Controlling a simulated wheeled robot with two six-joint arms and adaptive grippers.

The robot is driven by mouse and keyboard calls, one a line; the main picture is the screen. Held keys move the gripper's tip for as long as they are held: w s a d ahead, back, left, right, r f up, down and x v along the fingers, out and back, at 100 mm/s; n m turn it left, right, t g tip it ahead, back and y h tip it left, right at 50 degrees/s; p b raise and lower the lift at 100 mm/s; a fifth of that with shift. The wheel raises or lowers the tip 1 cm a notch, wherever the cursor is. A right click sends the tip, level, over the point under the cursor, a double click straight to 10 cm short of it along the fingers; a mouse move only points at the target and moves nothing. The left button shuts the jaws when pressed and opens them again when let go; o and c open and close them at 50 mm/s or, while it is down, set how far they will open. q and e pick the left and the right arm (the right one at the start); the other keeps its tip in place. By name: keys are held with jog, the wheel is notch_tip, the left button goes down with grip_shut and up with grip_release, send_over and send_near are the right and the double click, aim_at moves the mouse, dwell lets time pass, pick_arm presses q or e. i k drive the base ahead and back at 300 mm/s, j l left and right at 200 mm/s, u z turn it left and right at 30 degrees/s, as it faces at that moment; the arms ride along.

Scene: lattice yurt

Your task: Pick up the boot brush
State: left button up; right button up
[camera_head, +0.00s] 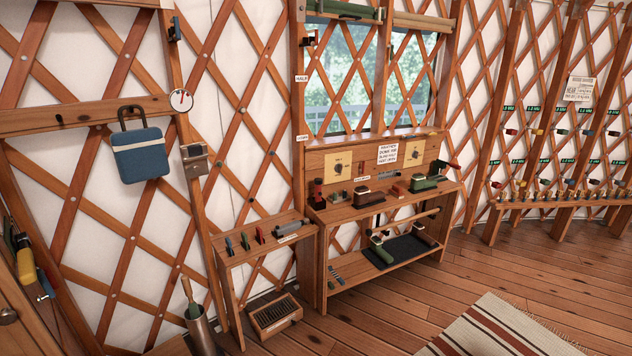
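I cannot clearly pick out a boot brush. A slim wooden handle with a green part (188,294) stands tilted in a grey metal cylinder (203,332) at the lower left; its lower end is hidden inside. A low wooden box with a dark ribbed top (275,315) sits on the floor right of the cylinder. Either could be related to the brush, but they are too small to tell. Neither of my grippers is in view.
A small wooden side table (236,258) stands above the box. The workbench (345,214) with a lower shelf is to its right. A blue bag (141,155) hangs on the lattice wall. A striped rug (500,328) lies at lower right. Open floor lies between.

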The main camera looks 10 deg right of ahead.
aim_at(396, 191)
jog(key=i+l+z, duration=0.25)
jog(key=i+z, duration=0.25)
jog(key=i, duration=0.2)
jog(key=i+z, duration=0.45)
jog(key=i, duration=0.3)
jog(key=i+j+z, duration=0.5)
jog(key=i, duration=0.2)
jog(key=i+l+u, duration=0.15)
jog(key=i, duration=0.25)
jog(key=i+l+u, duration=0.2)
jog(key=i, duration=0.15)
jog(key=i+l+u, duration=0.15)
jog(key=i, duration=0.25)
